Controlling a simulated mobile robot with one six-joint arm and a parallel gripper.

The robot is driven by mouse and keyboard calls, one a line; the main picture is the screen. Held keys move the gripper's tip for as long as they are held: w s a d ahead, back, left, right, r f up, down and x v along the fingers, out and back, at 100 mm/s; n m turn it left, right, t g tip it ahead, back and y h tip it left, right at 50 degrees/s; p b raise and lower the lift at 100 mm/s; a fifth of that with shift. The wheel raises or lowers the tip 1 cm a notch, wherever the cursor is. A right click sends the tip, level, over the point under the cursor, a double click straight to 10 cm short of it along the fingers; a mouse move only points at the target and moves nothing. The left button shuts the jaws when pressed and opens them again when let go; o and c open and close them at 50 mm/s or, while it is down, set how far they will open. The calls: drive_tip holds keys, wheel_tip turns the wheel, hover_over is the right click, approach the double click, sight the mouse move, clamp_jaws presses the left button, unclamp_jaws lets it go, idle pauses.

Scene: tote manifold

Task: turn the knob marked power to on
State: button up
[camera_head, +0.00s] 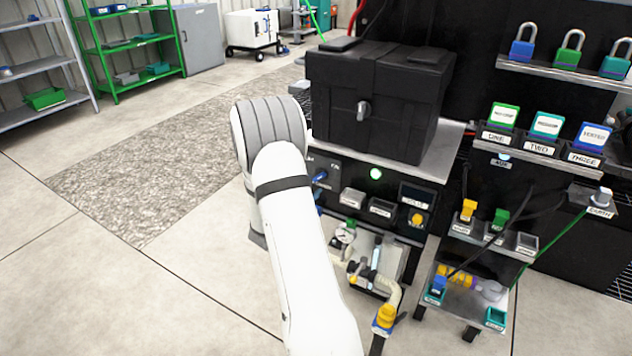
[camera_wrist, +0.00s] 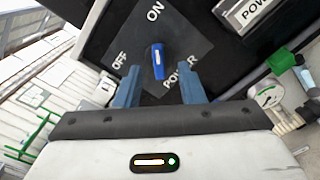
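The blue power knob (camera_wrist: 158,62) sits on a dark square plate (camera_wrist: 190,45) lettered ON, OFF and POWER. ON is above the knob in the wrist view, OFF is to its left and POWER is at its lower right. The knob's white mark points up in the picture, roughly towards ON. My gripper (camera_wrist: 160,70) is open, with one blue-grey finger on each side of the knob and visible gaps between. In the head view my arm hides most of the gripper.
A black case (camera_head: 375,95) stands on top of the bench. A lit green lamp (camera_head: 375,173) and a yellow button (camera_head: 416,219) are on the panel to the right. A gauge (camera_wrist: 267,96) and a green part (camera_wrist: 281,62) are right of my gripper. Floor at left is clear.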

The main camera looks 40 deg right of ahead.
drive_tip(key=shift+v, duration=1.8)
